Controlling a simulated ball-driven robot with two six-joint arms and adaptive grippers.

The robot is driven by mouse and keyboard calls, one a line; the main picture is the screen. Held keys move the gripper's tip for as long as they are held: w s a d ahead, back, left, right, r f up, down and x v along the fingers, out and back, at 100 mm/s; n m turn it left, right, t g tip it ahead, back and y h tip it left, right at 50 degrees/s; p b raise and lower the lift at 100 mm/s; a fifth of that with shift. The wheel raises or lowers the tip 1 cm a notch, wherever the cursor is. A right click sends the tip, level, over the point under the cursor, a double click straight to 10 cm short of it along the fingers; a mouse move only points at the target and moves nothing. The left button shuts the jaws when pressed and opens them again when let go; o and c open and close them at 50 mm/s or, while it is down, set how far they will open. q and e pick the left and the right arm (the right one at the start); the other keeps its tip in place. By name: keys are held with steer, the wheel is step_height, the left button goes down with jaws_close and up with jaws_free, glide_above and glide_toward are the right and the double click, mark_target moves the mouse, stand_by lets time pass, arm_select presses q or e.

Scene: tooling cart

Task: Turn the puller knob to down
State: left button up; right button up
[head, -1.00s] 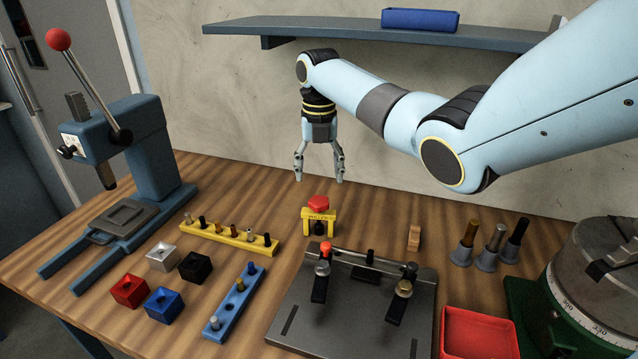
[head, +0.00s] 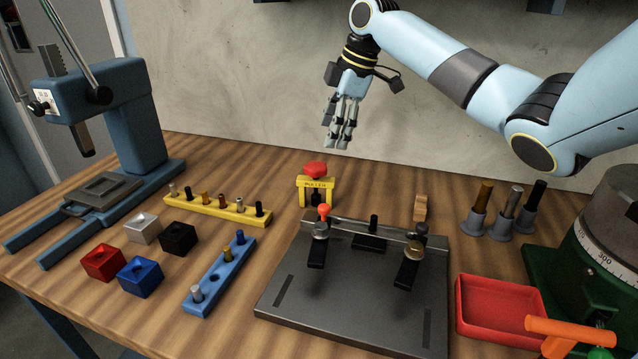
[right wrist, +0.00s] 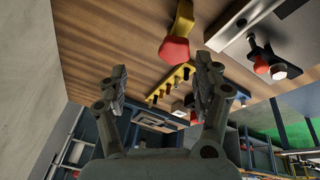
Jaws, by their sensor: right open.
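The puller (head: 316,192) is a small yellow frame lettered "PULLER" with a red knob (head: 315,170) on top. It stands on the table behind the grey fixture plate. In the right wrist view the red knob (right wrist: 174,50) shows at the top, beyond and to the right of the fingers' midline. My right gripper (head: 341,138) hangs above and slightly to the right of the knob, apart from it, fingers pointing down. It is open and empty; its fingers also show in the right wrist view (right wrist: 162,85). My left gripper is out of view.
The fixture plate (head: 345,312) with clamps lies in front of the puller. A yellow pin rack (head: 215,207) is to its left, a wooden block (head: 420,207) to its right. A blue press (head: 130,125) stands at left, a red tray (head: 500,308) at right. Table around the puller is mostly clear.

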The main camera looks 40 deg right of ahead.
mark_target(317, 165)
steer(key=a+f+m+b, duration=0.1)
steer(key=f, duration=0.1)
steer(key=a+f+m, duration=0.1)
steer(key=f+m, duration=0.1)
steer(key=a+f+m+b, duration=0.1)
steer(key=f+m, duration=0.1)
steer(key=f, duration=0.1)
steer(key=shift+w+y+b, duration=0.3)
steer(key=shift+w+y, duration=0.05)
steer(key=shift+y, duration=0.05)
steer(key=c, duration=1.2)
steer(key=shift+r+n+p, duration=0.1)
steer(key=shift+n+p, duration=0.2)
steer(key=shift+w+n+y, duration=0.1)
steer(key=shift+n+y, duration=0.2)
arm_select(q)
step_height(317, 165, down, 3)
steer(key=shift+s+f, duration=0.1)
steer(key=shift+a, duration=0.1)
arm_select(e)
steer(key=o, duration=1.2)
